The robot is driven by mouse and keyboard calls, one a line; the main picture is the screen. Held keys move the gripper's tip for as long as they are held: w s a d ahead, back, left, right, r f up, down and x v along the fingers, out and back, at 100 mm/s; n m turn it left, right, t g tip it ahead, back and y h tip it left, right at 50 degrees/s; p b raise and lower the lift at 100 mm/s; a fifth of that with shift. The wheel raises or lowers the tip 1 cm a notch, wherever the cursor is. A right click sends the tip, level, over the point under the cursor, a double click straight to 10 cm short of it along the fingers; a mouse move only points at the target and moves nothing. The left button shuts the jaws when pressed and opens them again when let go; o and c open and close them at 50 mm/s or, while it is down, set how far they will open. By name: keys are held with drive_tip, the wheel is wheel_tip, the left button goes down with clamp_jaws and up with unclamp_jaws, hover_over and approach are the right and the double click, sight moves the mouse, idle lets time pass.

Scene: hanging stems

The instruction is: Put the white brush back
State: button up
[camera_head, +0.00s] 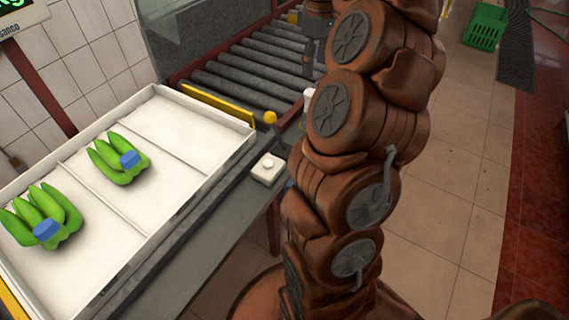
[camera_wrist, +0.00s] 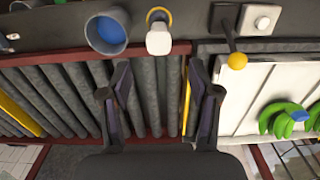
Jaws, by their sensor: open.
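A white, blocky object (camera_wrist: 159,40), probably the white brush, shows at the top middle of the wrist view. It sits at a yellow ring (camera_wrist: 158,14) on the grey ledge; I cannot tell whether it is seated in the ring. A white piece partly behind my arm in the head view (camera_head: 309,95) may be the same object. My gripper (camera_wrist: 158,72) is open and empty, its two fingers spread over the grey rollers. The white object lies beyond the fingertips, roughly in line with the gap and apart from them.
A grey cup with a blue inside (camera_wrist: 107,30) stands left of the white object. A yellow-knobbed lever (camera_wrist: 237,61) and a white button box (camera_head: 267,169) are nearby. A white tray (camera_head: 175,122) holds green banana bunches. Grey rollers (camera_head: 245,75) lie behind.

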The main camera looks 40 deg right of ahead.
drive_tip(key=s+a, duration=0.2)
drive_tip(key=a, duration=0.9)
drive_tip(key=s+a, duration=0.3)
drive_tip(key=a, duration=0.8)
drive_tip(key=s+a+f+m+g, duration=0.1)
drive_tip(key=s+a+f, duration=0.3)
drive_tip(key=s, duration=0.5)
drive_tip(key=s+a+f+m, duration=0.2)
drive_tip(key=s+a+f, duration=0.3)
drive_tip(key=s, duration=0.4)
drive_tip(key=shift+s+a+f+g, duration=0.2)
drive_tip(key=shift+a+g, duration=0.2)
drive_tip(key=shift+a, duration=0.35)
drive_tip(key=shift+r, duration=0.1)
drive_tip(key=shift+r+p, duration=1.2)
drive_tip(key=shift+p, duration=0.1)
